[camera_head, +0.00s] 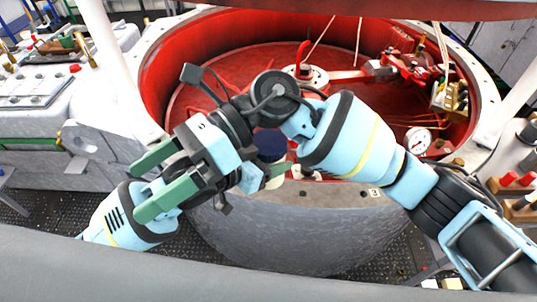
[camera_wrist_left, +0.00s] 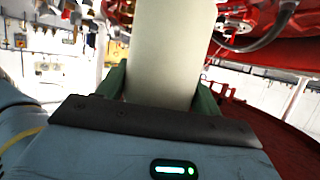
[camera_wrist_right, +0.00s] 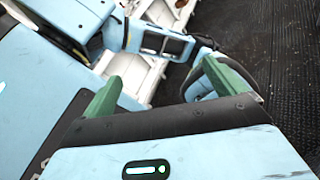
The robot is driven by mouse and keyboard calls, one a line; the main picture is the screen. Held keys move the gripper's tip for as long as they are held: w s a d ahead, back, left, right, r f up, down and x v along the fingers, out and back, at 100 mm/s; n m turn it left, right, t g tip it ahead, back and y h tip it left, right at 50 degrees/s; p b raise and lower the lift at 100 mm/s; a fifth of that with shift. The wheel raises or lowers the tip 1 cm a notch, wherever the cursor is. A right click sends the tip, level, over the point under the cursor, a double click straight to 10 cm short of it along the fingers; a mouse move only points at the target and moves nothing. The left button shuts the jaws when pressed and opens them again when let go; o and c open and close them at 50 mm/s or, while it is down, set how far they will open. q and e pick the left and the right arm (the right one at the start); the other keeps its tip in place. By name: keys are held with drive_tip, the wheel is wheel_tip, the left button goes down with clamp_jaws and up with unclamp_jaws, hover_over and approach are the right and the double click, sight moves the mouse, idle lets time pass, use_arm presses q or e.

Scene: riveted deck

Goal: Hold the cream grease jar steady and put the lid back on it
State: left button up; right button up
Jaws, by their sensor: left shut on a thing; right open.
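The cream grease jar (camera_wrist_left: 165,45) fills the middle of the left wrist view, between the green fingers of my left gripper (camera_wrist_left: 160,88), which is shut on it. In the head view, a little of the jar (camera_head: 276,183) shows below a dark blue round disc (camera_head: 270,144), which looks like the lid at the jar's top. My right arm partly hides it, and I cannot tell whether it is seated. My right gripper (camera_head: 136,193) is open and empty, left of the jar and pointing left. Its spread fingers also show in the right wrist view (camera_wrist_right: 160,72).
A large red round housing (camera_head: 200,42) with pipes and fittings lies behind the arms. A white gauge (camera_head: 418,139) sits at its right. A grey bench (camera_head: 90,122) stands at the left, and bottles and red-capped items (camera_head: 518,180) stand at the right edge.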

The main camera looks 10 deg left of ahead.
wheel_tip(320, 180, down, 3)
drive_tip(key=w+n+t+h, duration=0.2)
drive_tip(key=n+t+h, duration=0.1)
drive_tip(key=h, duration=0.1)
wheel_tip(320, 180, up, 5)
drive_tip(key=n+t+h, duration=0.3)
drive_tip(key=t+h, duration=0.6)
drive_tip(key=t, duration=0.1)
hover_over(268, 141)
drive_tip(key=s+a, duration=0.2)
drive_tip(key=s, duration=0.1)
drive_tip(key=shift+f, duration=0.1)
drive_tip(key=x, duration=1.2)
drive_tip(key=shift+d, duration=0.1)
drive_tip(key=shift+c, duration=0.2)
drive_tip(key=c, duration=1.1)
drive_tip(key=m+g+h, duration=0.1)
drive_tip(key=m, duration=0.5)
drive_tip(key=shift+w+m, duration=0.15)
drive_tip(key=shift+m, duration=0.25)
